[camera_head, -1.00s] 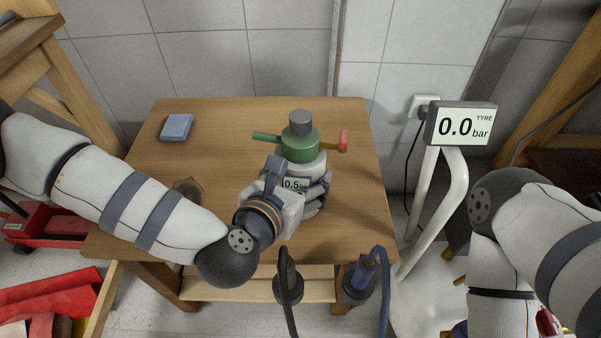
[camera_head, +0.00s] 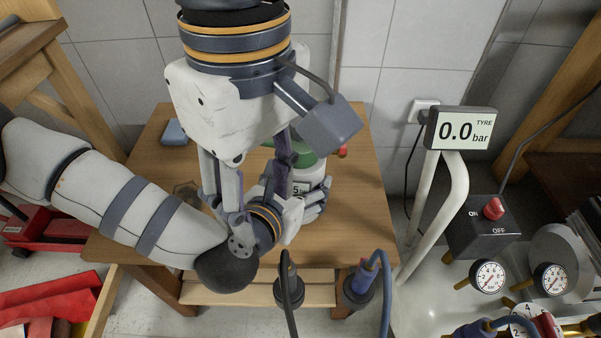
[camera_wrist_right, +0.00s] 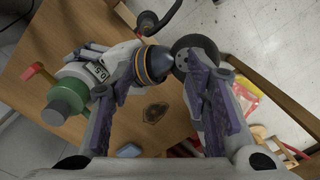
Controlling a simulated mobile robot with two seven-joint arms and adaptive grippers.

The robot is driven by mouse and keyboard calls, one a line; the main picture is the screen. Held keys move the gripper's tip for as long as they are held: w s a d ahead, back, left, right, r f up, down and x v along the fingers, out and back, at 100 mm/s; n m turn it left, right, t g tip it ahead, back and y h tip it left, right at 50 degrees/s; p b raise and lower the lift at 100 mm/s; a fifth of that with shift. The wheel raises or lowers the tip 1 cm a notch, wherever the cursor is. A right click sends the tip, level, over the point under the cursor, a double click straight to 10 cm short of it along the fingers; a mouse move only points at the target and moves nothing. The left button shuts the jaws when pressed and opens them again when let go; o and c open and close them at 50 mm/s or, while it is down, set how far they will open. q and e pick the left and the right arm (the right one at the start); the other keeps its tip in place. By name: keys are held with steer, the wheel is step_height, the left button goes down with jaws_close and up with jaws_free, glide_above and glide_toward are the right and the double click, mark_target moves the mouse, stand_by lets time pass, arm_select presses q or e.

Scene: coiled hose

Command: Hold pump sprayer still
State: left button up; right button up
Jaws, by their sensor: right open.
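The pump sprayer (camera_head: 308,172) stands on the wooden table, with a pale body, a green top and a small display. My right gripper hides much of it in the head view. In the right wrist view the sprayer (camera_wrist_right: 68,98) shows at the left. My left gripper (camera_head: 300,195) has its fingers on both sides of the sprayer's lower body and appears shut on it. My right gripper (camera_head: 255,195) is open, over my left wrist. In the right wrist view, the right gripper (camera_wrist_right: 158,75) has my left wrist's orange rings between its fingers, contact unclear.
A blue block (camera_head: 174,133) lies at the table's back left. A gauge display (camera_head: 461,130) reading 0.0 bar stands right of the table, above a switch box (camera_head: 482,228) and dials. Hoses with plugs (camera_head: 360,283) are at the table's front edge.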

steer(key=w+d+r+m+t+y, duration=0.1)
steer(key=w+d+r+m+t, duration=0.15)
steer(key=w, duration=0.45)
steer(key=w+d+r+m+t, duration=0.1)
steer(key=w+d, duration=0.2)
steer(key=w, duration=0.4)
steer(key=shift+x, duration=3.45)
steer(key=shift+a, duration=0.15)
jaws_close()
